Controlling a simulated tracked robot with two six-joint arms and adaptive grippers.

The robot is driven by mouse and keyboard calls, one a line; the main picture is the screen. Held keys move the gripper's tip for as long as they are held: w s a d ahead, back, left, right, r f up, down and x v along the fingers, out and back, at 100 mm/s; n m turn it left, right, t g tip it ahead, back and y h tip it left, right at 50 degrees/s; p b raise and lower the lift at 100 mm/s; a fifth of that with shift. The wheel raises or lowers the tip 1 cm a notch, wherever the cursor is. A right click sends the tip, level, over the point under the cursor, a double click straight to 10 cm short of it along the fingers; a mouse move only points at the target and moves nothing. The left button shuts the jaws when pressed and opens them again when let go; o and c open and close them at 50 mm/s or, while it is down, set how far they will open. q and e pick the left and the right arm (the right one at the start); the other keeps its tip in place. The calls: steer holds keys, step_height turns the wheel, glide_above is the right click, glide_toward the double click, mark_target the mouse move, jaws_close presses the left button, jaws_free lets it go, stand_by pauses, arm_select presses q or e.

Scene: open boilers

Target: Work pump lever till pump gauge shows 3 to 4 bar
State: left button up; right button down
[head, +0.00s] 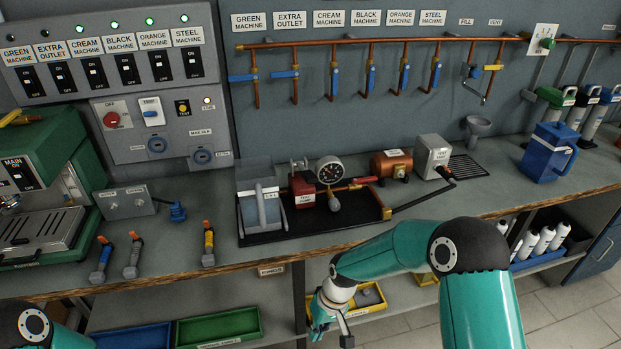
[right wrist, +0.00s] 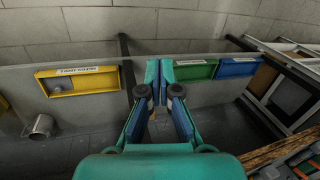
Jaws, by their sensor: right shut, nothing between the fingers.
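The test pump (head: 303,190), red with a white label, stands on a black tray (head: 285,228) on the bench. A round white-faced gauge (head: 329,169) stands beside it; its needle is too small to read. A red handle (head: 363,181), which looks like the pump lever, lies roughly level to the right of the gauge. My right gripper (head: 331,318) is below the bench's front edge, well apart from the pump. In the right wrist view its fingers (right wrist: 160,70) are together and empty. My left gripper is out of view; only part of my left arm shows at lower left.
A grey tank (head: 261,209) stands left of the pump, and a copper cylinder (head: 391,165) stands to the right. The wooden bench edge (head: 190,266) lies between my right gripper and the pump. Yellow (head: 403,294) and green (head: 217,327) bins sit on the lower shelf.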

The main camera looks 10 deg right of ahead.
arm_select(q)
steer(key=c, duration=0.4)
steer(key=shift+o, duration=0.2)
arm_select(e)
steer(key=s+f+m, duration=0.1)
steer(key=s+f, duration=0.2)
steer(key=s, duration=0.3)
steer(key=s+d+f+m, duration=0.1)
steer(key=s+f, duration=0.1)
steer(key=s, duration=0.4)
steer(key=s+d+f+m+t, duration=0.1)
steer(key=s+f+m, duration=0.1)
steer(key=s, duration=0.4)
steer(key=shift+f+y, duration=0.4)
steer(key=shift+f, duration=0.4)
